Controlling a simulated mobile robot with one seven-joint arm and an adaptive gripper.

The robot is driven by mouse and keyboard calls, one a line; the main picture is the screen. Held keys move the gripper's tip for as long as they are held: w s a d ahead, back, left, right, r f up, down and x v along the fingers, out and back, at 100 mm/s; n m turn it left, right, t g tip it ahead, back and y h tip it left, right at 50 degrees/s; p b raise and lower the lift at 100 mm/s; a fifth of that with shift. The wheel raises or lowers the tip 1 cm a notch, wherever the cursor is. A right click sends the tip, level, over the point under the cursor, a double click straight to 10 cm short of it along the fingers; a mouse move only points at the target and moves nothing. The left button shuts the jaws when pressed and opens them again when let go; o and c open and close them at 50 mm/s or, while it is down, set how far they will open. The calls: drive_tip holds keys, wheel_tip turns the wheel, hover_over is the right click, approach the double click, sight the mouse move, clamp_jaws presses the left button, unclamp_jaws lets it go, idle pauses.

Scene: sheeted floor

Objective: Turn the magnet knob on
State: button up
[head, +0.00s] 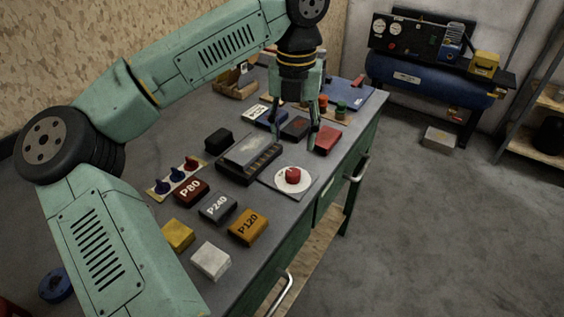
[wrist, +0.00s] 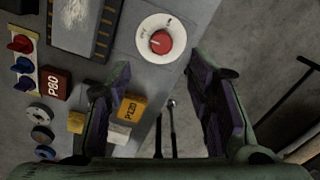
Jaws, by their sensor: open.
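The magnet knob (head: 293,175) is a red round knob on a white dial plate near the bench's front edge in the head view. In the wrist view the red knob (wrist: 161,42) sits on its white round dial (wrist: 150,24), with a pale mark on its top, above and between the fingers. My gripper (head: 312,143) points down over the bench, beyond the knob and apart from it. In the wrist view my gripper (wrist: 158,85) has its two dark fingers wide apart with nothing between them. The dial's lettering is too small to read.
A grey block with a dark frame (head: 248,157) stands beside the knob. Labelled sanding blocks (head: 247,227) and small coloured knobs (head: 177,174) lie nearer.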

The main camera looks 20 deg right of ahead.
sight(293, 172)
wheel_tip(293, 172, down, 10)
drive_tip(key=shift+s+d+f+p, duration=0.1)
drive_tip(key=shift+f+p, duration=0.1)
drive_tip(key=shift+p, duration=1.05)
drive_tip(key=shift+c, duration=0.2)
clamp_jaws()
